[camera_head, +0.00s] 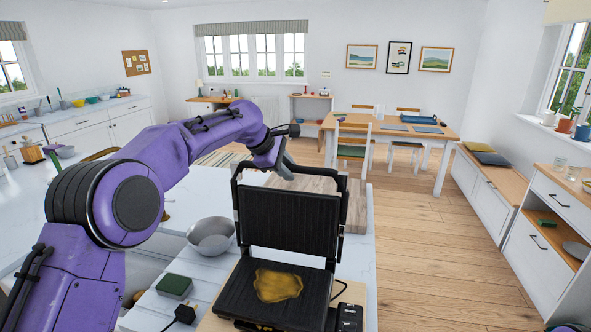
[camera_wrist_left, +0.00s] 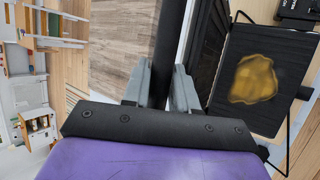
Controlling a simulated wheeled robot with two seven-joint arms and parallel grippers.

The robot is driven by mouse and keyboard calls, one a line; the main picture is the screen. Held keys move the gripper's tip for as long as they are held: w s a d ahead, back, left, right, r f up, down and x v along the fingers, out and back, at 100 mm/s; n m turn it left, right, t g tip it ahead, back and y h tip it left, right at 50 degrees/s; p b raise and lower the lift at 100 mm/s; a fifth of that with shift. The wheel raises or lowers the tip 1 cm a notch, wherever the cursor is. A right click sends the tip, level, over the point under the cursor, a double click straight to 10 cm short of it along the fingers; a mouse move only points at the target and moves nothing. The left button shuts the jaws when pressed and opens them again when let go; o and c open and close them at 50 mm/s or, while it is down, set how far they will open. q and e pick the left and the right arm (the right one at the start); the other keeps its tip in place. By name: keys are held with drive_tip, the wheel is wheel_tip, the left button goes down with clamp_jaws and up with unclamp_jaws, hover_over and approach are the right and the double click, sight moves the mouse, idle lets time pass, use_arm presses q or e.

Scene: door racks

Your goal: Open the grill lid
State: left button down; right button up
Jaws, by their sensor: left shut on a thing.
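The black contact grill stands on the counter in the head view. Its ribbed lid (camera_head: 291,220) is raised to about upright, and the lower plate (camera_head: 242,303) is exposed. A yellow-brown spill (camera_head: 278,285) lies on that plate and also shows in the left wrist view (camera_wrist_left: 252,78). My left gripper (camera_head: 288,170) is at the lid's top edge. In the left wrist view its two grey fingers (camera_wrist_left: 160,85) are shut on the black handle bar (camera_wrist_left: 169,45) of the lid. The right gripper is in neither view.
A metal bowl (camera_head: 210,236) and a green sponge (camera_head: 174,286) are left of the grill. A black plug (camera_head: 184,314) lies in front of them. A wooden board (camera_head: 356,208) lies behind the lid. The floor to the right is clear.

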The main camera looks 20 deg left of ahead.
use_arm(q)
drive_tip(key=shift+f, duration=0.15)
drive_tip(key=c, duration=1)
unclamp_jaws()
drive_tip(key=shift+o, duration=0.2)
drive_tip(key=shift+w, duration=0.1)
drive_tip(key=b+v, duration=0.1)
drive_tip(key=v, duration=0.9)
drive_tip(key=shift+a+b, duration=0.15)
drive_tip(key=shift+b, duration=0.25)
